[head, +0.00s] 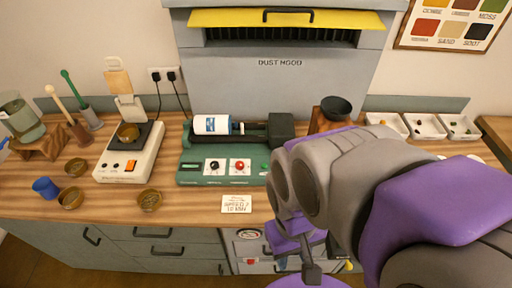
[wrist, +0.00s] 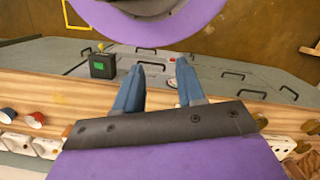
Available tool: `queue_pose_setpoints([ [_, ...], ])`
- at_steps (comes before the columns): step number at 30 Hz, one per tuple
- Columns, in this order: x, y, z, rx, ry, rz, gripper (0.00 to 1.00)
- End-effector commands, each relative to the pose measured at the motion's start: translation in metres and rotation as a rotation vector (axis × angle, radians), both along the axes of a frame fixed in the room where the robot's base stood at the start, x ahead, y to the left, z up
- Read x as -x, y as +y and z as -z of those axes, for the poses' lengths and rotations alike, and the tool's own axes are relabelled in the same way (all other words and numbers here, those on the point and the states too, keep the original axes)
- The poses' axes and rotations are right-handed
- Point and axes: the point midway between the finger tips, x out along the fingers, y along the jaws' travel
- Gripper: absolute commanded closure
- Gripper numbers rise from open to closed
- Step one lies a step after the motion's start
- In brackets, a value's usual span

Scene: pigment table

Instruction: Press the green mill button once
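The mill (head: 200,179) is a green machine at the middle of the counter, with a white jar (head: 211,125) lying on top. Its front panel has a black knob (head: 214,166), a red button (head: 240,166) and, at the right end, a small green button (head: 265,167) close to my arm's edge. My arm reaches in from the right, bent downward, and its end is low in front of the counter, apart from the mill. In the wrist view my gripper (wrist: 160,68) has its two blue-grey fingers spread with nothing between them. The green button cannot be made out there.
A white card (head: 236,204) lies in front of the mill. Left are a scale (head: 128,163), small brown bowls (head: 150,199) and a blue cup (head: 46,187). A dark bowl (head: 336,107) on a wooden stand is behind my arm. White trays (head: 425,126) stand at the back right.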

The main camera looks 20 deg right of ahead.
Motion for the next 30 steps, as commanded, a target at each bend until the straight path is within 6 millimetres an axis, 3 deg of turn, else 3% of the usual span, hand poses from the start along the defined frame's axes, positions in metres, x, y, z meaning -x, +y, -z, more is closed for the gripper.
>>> queue_pose_setpoints([
  [12,0.0000,0.0000,0.0000,0.000,0.000,0.000,1.00],
  [30,0.0000,0.0000,0.0000,0.000,0.000,0.000,1.00],
])
